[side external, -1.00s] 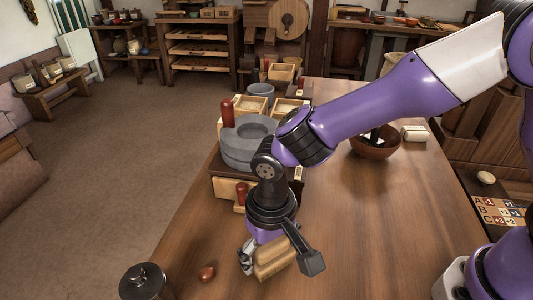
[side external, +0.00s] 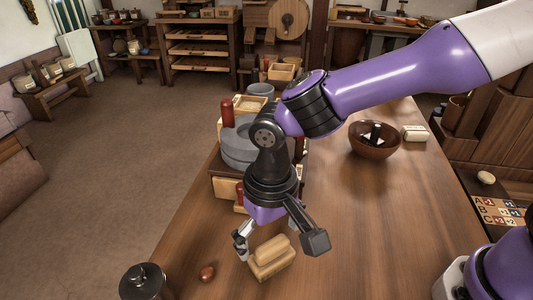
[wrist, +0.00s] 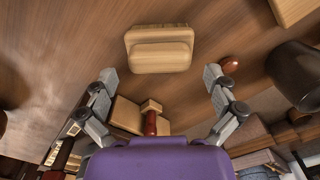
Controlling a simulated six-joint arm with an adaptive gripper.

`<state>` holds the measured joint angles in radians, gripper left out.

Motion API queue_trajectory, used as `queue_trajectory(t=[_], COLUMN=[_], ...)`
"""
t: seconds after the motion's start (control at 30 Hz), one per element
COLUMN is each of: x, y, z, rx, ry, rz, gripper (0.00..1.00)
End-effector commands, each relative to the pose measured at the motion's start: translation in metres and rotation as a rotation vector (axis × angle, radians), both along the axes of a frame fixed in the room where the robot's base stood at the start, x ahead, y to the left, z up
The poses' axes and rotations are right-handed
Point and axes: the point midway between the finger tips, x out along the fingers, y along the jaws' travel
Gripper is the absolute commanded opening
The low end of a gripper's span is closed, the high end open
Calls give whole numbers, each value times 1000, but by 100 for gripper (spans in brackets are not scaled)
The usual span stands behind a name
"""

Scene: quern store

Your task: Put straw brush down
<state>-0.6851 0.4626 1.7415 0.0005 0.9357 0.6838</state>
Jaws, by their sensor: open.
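The straw brush (side external: 270,262) is a tan block with a rounded grip along its top. It lies on the wooden table (side external: 350,250) near the front edge, grip side up. My gripper (side external: 262,236) is just above and behind it, with part of the far finger hidden. In the wrist view the brush (wrist: 160,52) lies beyond the tips of my gripper (wrist: 160,80). The two fingers are wide apart with nothing between them, and clear of the brush.
A small red-brown egg-shaped thing (side external: 207,273) and a dark lidded jar (side external: 145,284) are left of the brush. A grey stone quern (side external: 238,146) on a wooden stand is behind my gripper. A brown bowl (side external: 373,149) stands further right. The table's right front is clear.

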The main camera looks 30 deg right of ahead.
Motion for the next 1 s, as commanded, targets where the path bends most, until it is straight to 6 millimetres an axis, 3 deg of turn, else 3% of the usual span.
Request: queue_trajectory(t=[0.2, 0.47, 0.57, 0.77, 0.9, 1.0], x=[1, 1, 4, -10, -34, -49], y=[0, -8, -35, -128, -179, -200], z=[51, 82, 98, 128, 131, 127], rx=[4, 9, 36, 83, 61, 33], ry=[-5, -12, -55, -237, -368, -436], rz=[0, -3, -10, -16, -14, -10], gripper=[100, 100, 100, 100, 100, 100])
